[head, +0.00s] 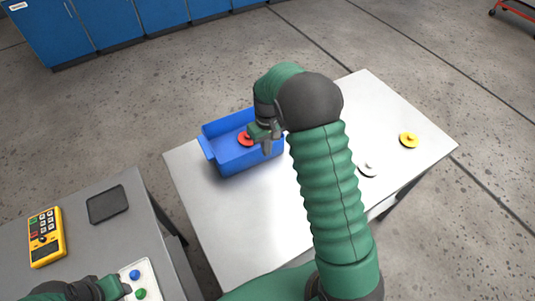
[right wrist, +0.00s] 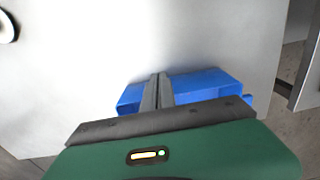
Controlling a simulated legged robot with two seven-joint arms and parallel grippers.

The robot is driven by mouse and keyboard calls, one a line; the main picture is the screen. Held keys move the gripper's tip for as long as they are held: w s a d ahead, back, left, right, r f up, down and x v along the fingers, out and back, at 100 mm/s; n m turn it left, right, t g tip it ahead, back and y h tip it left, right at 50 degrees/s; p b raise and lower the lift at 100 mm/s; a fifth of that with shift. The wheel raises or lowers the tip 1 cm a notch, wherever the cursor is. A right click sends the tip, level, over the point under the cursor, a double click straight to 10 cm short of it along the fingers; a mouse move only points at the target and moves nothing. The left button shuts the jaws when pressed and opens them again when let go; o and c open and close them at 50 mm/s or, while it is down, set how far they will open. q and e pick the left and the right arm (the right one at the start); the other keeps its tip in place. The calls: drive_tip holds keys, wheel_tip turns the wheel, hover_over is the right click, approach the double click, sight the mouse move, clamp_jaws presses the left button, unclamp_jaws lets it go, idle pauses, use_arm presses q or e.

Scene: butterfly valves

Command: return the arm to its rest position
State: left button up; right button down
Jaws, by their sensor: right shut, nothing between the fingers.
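My right gripper (head: 266,142) hangs over the right side of the blue bin (head: 206,147) on the white table. Its fingers are together and empty in the right wrist view (right wrist: 158,90), with the bin (right wrist: 210,84) behind and below them. A red valve (head: 243,139) lies inside the bin, partly hidden by the gripper. My right arm reaches across the table and covers part of it. My left gripper (head: 120,287) shows only in part at the bottom left, beside a button panel; its fingers are too small to read.
A white valve (head: 368,170) and a yellow valve (head: 409,140) lie on the right of the white table (head: 225,225). A grey table (head: 90,245) at left bears a yellow device (head: 46,237), a dark tablet (head: 107,204) and the button panel (head: 147,274). Blue cabinets (head: 110,22) stand behind.

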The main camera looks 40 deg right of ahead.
use_arm(q)
drive_tip(key=shift+s+a+r, duration=0.1)
drive_tip(key=shift+s+r, duration=0.05)
drive_tip(key=shift+s, duration=0.35)
use_arm(e)
drive_tip(key=s+a+r+n+t, duration=0.1)
drive_tip(key=s+a+r, duration=0.3)
drive_tip(key=s+a, duration=1.1)
drive_tip(key=shift+s+a+r+t, duration=0.15)
drive_tip(key=shift+s+a+t, duration=0.2)
drive_tip(key=shift+s+t, duration=0.45)
use_arm(q)
drive_tip(key=shift+a, duration=0.15)
use_arm(e)
drive_tip(key=shift+w+a, duration=0.1)
use_arm(q)
drive_tip(key=shift+w+a, duration=0.15)
use_arm(e)
drive_tip(key=shift+w+a, duration=0.1)
drive_tip(key=shift+a, duration=0.1)
